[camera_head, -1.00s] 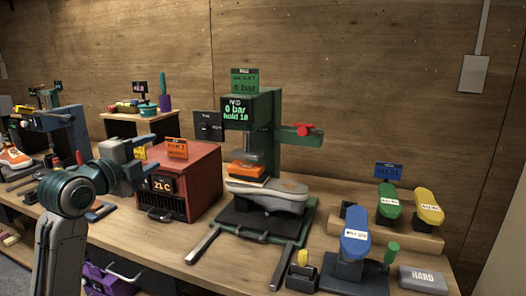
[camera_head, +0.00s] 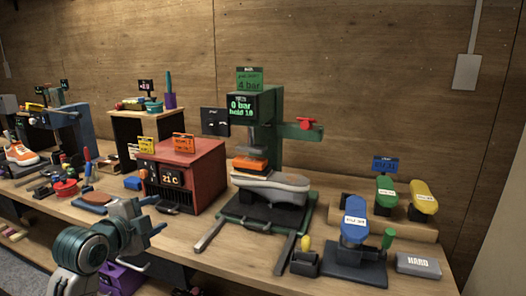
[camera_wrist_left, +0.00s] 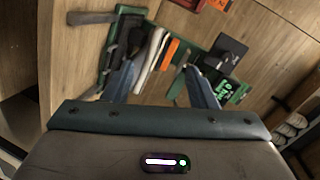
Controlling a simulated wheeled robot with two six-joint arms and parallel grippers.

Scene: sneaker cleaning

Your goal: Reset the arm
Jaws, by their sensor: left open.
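My left gripper (camera_head: 152,222) is open and empty in the head view, in front of the red heater box (camera_head: 190,172) near the bench's front edge. In the left wrist view its two blue-grey fingers (camera_wrist_left: 160,86) are spread apart, with the green press (camera_wrist_left: 218,75) and the sneaker's pale sole (camera_wrist_left: 152,52) beyond them. The gripper touches none of these. In the head view the grey sneaker (camera_head: 270,187) sits on the dark plate of the green press (camera_head: 268,110). My right gripper is not in view.
The press's handle bars reach forward over the wooden bench (camera_head: 245,262). At the right stand a blue-topped stand (camera_head: 354,232), green (camera_head: 385,192) and yellow (camera_head: 423,198) forms, and a grey HARD block (camera_head: 418,265). An orange sneaker (camera_head: 20,153) lies far left.

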